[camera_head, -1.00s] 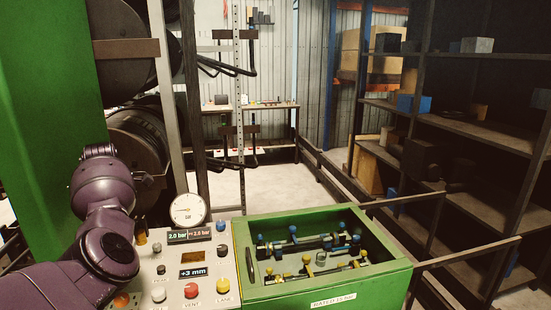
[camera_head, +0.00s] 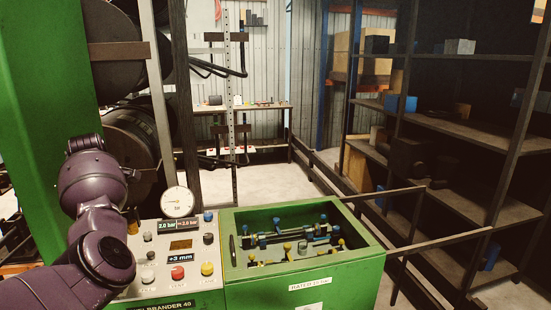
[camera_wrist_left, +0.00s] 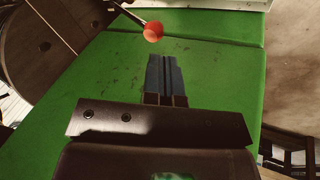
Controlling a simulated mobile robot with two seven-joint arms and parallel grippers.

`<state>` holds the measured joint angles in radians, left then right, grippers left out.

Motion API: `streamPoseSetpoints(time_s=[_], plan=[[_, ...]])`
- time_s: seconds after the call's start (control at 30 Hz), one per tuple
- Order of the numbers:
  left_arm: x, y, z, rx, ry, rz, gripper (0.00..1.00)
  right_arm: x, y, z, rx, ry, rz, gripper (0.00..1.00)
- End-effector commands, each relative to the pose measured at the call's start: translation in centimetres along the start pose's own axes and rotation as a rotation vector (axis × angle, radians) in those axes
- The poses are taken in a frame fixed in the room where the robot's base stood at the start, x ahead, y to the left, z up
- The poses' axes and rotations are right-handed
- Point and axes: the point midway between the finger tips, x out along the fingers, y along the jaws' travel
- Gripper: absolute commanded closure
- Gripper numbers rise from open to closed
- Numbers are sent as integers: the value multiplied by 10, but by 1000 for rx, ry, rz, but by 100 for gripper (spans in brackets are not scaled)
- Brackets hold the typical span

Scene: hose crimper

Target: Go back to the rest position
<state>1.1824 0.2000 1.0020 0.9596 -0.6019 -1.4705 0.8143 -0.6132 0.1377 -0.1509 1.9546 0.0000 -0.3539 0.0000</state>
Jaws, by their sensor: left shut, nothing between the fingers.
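My left arm (camera_head: 100,215), purple and dark, comes in from the left in the head view, beside the control panel. Its gripper cannot be made out there. In the left wrist view my left gripper (camera_wrist_left: 164,60) is shut, its two dark fingers side by side with nothing between them. The fingers show in front of a green surface (camera_wrist_left: 215,70). A red-orange ball (camera_wrist_left: 153,31) on a thin rod shows just beyond the fingertips; I see a gap between them in the picture. My right gripper is in neither view.
The control panel (camera_head: 156,274) has a round gauge (camera_head: 177,202), displays and coloured knobs. Right of it is a green bin (camera_head: 308,275) with several fittings inside. Black hose reels (camera_head: 131,140) stand behind my arm. Dark shelves (camera_head: 470,131) and rails (camera_head: 447,243) are at the right.

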Motion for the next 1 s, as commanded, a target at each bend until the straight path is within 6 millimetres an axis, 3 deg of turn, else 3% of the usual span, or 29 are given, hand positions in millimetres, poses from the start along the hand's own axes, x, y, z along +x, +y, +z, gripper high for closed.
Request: streamPoseSetpoints(time_s=[0.1,0.2,0.33,0.47,0.67,0.87,1.0], plan=[[-29,26,-23,112,144,157,100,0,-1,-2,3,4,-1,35],[-44,36,-39,220,287,260,100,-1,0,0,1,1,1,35],[-57,36,-50,382,491,364,100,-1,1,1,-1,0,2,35],[-60,28,-45,544,667,432,100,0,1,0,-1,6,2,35],[-51,2,-9,782,870,511,100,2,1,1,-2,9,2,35],[-30,-38,44,981,981,581,100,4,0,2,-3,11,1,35],[-11,-75,87,1092,1007,631,100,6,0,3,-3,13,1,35]])
